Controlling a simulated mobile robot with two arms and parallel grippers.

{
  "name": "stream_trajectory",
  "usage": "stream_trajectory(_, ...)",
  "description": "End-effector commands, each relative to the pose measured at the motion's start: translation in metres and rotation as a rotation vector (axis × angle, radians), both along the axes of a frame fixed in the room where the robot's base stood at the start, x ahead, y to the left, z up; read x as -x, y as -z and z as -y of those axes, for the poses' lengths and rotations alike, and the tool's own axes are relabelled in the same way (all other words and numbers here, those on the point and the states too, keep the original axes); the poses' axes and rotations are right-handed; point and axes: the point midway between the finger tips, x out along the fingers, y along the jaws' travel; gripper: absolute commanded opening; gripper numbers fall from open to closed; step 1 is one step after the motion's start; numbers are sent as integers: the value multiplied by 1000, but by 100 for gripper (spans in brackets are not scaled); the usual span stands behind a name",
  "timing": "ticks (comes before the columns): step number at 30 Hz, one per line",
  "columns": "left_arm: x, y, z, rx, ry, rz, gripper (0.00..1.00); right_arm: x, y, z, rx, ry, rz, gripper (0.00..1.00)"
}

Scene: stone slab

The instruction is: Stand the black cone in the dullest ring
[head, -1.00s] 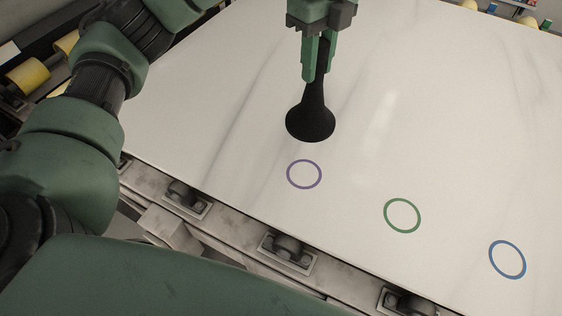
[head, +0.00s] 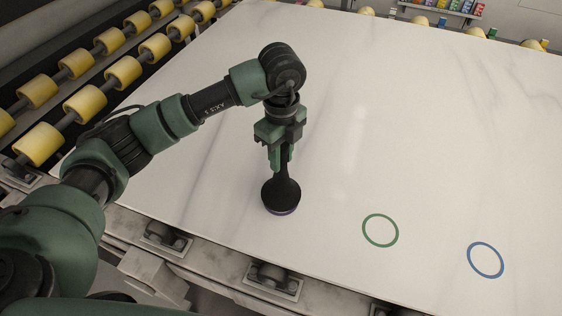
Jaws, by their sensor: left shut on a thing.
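The black cone (head: 281,193) is upright with its wide base down. My left gripper (head: 279,163) is shut on its narrow upper part. The base is over the purple ring (head: 285,213), the dullest of the three rings, and hides nearly all of it; only a thin purple sliver shows at the near edge. I cannot tell whether the base touches the slab or hangs just above it. The green ring (head: 364,230) and the blue ring (head: 469,260) lie to the right, both empty. My right gripper is not in view.
The pale stone slab (head: 400,120) is clear behind and to the right of the cone. Metal clamps (head: 272,278) line its near edge. Yellow rollers (head: 85,103) run along the left. Small coloured items (head: 442,22) stand beyond the far edge.

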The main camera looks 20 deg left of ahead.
Motion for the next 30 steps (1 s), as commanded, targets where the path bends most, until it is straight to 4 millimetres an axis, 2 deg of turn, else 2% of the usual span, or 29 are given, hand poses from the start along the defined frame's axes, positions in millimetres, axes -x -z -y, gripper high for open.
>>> stream_trajectory(3,0,18,0,1,-3,-3,0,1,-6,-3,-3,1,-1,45)
stream_trajectory(6,0,27,0,1,-1,0,0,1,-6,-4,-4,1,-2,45)
stream_trajectory(16,0,31,0,1,-1,0,0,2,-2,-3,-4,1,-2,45)
stream_trajectory(17,0,31,0,0,-1,0,32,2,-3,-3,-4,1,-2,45)
stream_trajectory(18,0,30,0,0,-1,0,43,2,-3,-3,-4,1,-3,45)
stream_trajectory(19,0,30,0,0,-1,0,49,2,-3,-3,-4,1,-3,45)
stream_trajectory(30,0,25,0,0,-1,0,49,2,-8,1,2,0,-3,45)
